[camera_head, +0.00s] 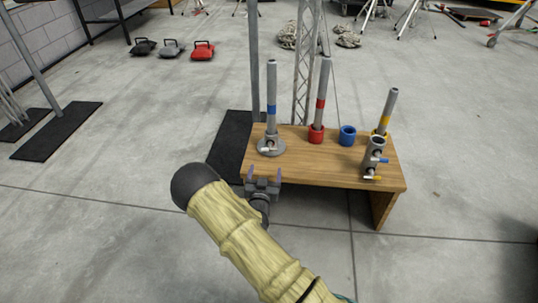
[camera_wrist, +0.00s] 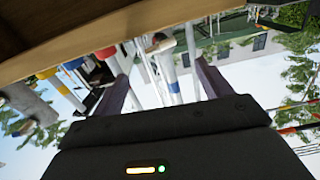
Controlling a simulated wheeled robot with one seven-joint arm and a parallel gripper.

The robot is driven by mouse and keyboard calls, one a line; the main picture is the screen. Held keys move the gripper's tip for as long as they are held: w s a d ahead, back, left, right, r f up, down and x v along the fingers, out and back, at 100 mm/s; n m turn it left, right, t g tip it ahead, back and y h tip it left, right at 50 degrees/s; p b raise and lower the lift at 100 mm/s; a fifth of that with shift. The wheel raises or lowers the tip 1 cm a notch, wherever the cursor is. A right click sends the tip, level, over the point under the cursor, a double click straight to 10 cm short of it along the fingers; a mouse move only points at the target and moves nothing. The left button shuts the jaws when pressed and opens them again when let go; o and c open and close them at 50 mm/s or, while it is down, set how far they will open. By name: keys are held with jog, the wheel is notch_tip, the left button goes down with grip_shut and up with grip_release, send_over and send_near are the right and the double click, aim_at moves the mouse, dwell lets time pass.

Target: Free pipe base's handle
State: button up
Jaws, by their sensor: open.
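The pipe base (camera_head: 271,147) is a grey round flange near the left front of the wooden table (camera_head: 330,172). A grey pipe with a blue band (camera_head: 271,95) stands upright in it. A small pale handle (camera_head: 268,149) shows on the base's front side. My gripper (camera_head: 264,177) is open and empty at the table's front left edge, in front of the base and apart from it. In the wrist view, the blue-banded pipe (camera_wrist: 167,66) shows between and beyond the two purple fingers. The base (camera_wrist: 156,43) is small there, and its handle's exact position is hard to tell.
A red-banded pipe (camera_head: 321,95) stands in a red cup (camera_head: 316,134), beside an empty blue cup (camera_head: 347,136). A yellow-banded pipe (camera_head: 386,112) leans at the right behind a grey fitting (camera_head: 374,155) with blue and yellow handles. A metal post and truss stand behind the table.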

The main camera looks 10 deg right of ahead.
aim_at(269, 150)
jog(key=b+x, duration=0.4)
jog(key=x, duration=0.6)
jog(key=shift+w+f+b, duration=0.15)
jog(key=shift+f+b, duration=0.05)
jog(key=shift+b, duration=0.1)
jog(key=shift+w+d+r, duration=0.15)
jog(key=shift+w+d, duration=0.1)
jog(key=shift+w, duration=0.3)
jog(key=c, duration=1)
